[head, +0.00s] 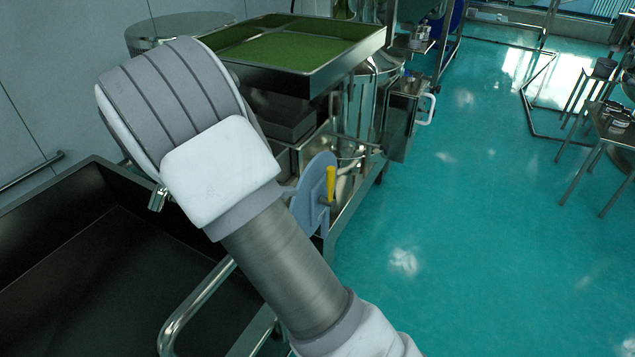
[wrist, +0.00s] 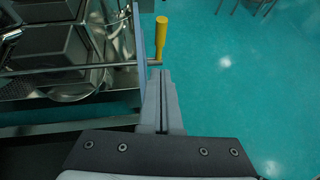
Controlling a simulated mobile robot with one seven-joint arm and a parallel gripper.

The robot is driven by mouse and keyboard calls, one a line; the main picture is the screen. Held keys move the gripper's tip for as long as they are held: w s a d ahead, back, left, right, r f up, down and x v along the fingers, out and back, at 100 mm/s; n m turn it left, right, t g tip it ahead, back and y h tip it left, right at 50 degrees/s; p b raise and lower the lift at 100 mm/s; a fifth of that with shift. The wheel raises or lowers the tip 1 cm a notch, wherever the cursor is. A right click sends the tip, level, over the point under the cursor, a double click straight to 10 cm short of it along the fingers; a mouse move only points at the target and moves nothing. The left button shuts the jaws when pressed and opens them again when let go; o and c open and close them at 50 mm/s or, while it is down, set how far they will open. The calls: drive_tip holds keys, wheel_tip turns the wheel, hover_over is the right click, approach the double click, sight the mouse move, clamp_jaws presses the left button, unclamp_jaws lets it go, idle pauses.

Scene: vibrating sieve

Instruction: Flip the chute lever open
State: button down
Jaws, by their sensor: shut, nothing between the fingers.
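The chute lever shows as an upright yellow handle (head: 331,184) beside a blue-grey plate (head: 314,203) at the sieve's near end. In the wrist view the yellow handle (wrist: 161,38) stands just beyond my fingertips, to the right of the plate (wrist: 137,25), seen edge-on. My gripper (wrist: 160,75) is shut and empty, with its fingers pointing at the handle's lower end. I cannot tell whether they touch it. In the head view my own arm hides most or all of the gripper.
A steel tray (head: 360,45) of green material tops the sieve machine. A dark open bin (head: 60,290) with a bent metal handle (head: 175,325) stands at lower left. A thin metal rod (wrist: 115,67) runs toward the lever.

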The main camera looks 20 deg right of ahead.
drive_tip(key=b, duration=0.4)
approach(328, 180)
wheel_tip(328, 180, down, 4)
drive_tip(key=d, duration=0.1)
drive_tip(key=w+d, duration=0.1)
drive_tip(key=d, duration=0.1)
drive_tip(key=shift+w+d+r, duration=0.15)
drive_tip(key=shift+w+d, duration=0.2)
drive_tip(key=shift+w+d+r, duration=0.1)
drive_tip(key=shift+w+d, duration=0.2)
drive_tip(key=shift+d, duration=0.3)
drive_tip(key=shift+r, duration=0.2)
